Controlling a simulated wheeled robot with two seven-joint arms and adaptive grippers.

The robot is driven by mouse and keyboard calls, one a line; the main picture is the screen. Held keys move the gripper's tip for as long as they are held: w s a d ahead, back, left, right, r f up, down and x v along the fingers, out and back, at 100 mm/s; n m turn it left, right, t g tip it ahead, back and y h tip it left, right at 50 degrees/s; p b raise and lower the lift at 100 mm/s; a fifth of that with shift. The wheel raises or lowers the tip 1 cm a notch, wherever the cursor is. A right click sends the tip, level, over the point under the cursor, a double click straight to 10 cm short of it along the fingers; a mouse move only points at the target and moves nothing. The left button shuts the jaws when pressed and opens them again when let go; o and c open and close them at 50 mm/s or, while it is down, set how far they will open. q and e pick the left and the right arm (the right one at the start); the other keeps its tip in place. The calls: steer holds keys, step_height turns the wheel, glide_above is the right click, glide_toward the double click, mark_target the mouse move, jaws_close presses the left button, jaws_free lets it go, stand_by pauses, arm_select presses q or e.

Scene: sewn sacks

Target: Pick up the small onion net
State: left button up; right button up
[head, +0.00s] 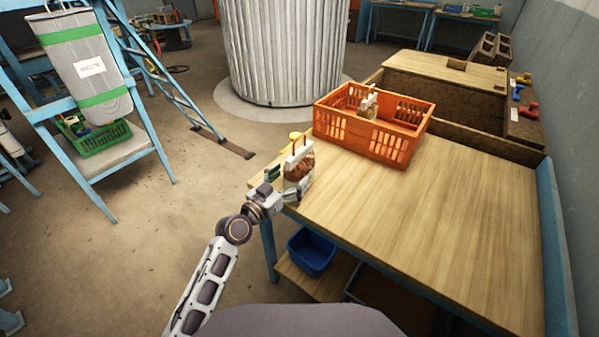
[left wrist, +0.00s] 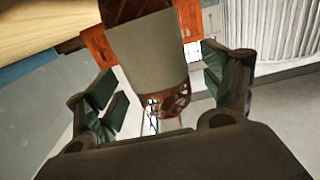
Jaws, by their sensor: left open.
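The small onion net (head: 303,165), reddish brown with a pale label band, stands upright at the table's near left corner in the head view. In the left wrist view its beige label (left wrist: 148,50) and brown mesh show between my fingers. My left gripper (head: 280,183) is at the left side of the net, open. In the left wrist view the green-padded fingers of the gripper (left wrist: 160,88) stand apart on either side of the net, with gaps visible. My right gripper is out of view.
An orange crate (head: 360,142) holding another small pale bag (head: 368,104) stands behind on the wooden table (head: 430,220). A yellow item (head: 296,135) is just behind the net. A blue bin (head: 311,252) sits on the lower shelf. The table's middle is clear.

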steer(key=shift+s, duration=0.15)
arm_select(q)
steer(key=shift+w+d, duration=0.1)
steer(key=shift+w, duration=0.05)
steer(key=shift+w+d, duration=0.25)
steer(key=shift+w, duration=0.1)
steer(key=shift+x, duration=1.35)
steer(key=shift+w+d, duration=0.3)
steer(key=shift+w, duration=0.2)
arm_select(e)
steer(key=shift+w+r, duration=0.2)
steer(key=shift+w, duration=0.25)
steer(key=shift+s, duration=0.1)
